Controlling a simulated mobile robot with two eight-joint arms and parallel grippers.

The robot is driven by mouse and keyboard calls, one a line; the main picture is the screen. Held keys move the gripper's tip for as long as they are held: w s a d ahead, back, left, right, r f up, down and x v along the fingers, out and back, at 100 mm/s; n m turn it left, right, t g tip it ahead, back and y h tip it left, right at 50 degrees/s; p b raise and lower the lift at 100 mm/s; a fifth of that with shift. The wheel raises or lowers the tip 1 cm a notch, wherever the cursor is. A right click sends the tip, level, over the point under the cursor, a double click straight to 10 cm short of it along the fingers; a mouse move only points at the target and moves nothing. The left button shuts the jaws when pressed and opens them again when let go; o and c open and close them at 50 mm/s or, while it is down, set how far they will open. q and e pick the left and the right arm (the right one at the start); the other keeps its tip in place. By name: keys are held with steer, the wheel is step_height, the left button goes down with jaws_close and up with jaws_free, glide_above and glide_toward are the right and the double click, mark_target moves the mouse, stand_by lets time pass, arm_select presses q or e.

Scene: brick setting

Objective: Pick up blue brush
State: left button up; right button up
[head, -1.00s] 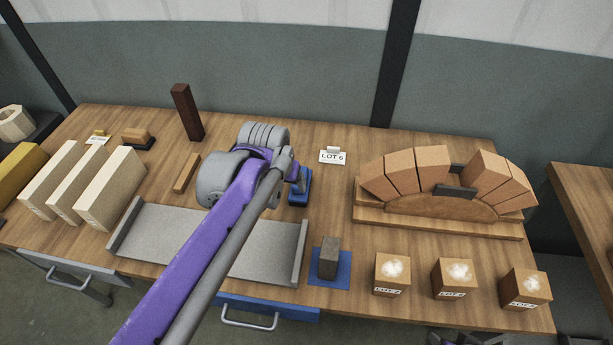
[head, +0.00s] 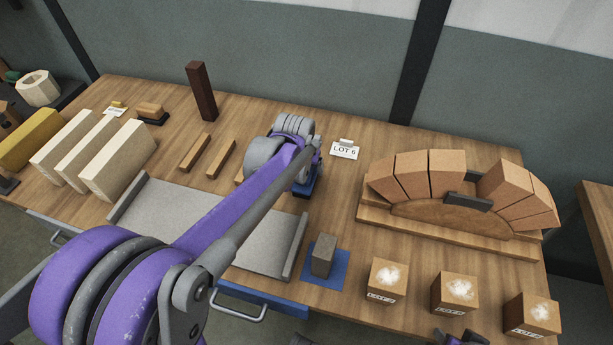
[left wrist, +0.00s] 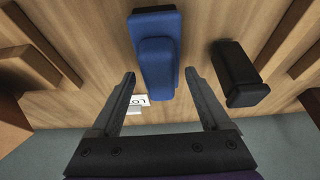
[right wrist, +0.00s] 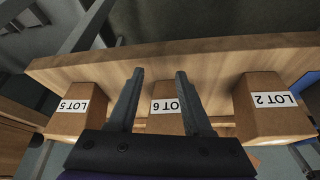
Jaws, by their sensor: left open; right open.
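The blue brush (head: 308,186) lies on the wooden table, mostly hidden behind my left arm in the head view. In the left wrist view the blue brush (left wrist: 156,62) shows as a blue block with a narrower raised blue part, placed between the two fingers. My left gripper (left wrist: 160,74) is open over it, and no grip on it shows. My right gripper (right wrist: 160,74) is open and empty, in front of the brick marked LOT 6 (right wrist: 166,106) at the table's front edge.
A black block (left wrist: 238,74) lies close beside the brush. A brick arch (head: 460,190) is at right, a grey tray (head: 180,215) in front, and a dark block on a blue mat (head: 336,277) nearby.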

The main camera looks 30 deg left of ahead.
mark_target(306, 167)
arm_select(q)
steer(key=shift+f, duration=0.2)
jaws_close()
stand_by(0.3)
step_height(306, 167, up, 10)
steer(key=shift+r+p, duration=0.1)
steer(key=shift+p, duration=0.55)
steer(key=c, duration=0.6)
jaws_free()
jaws_close()
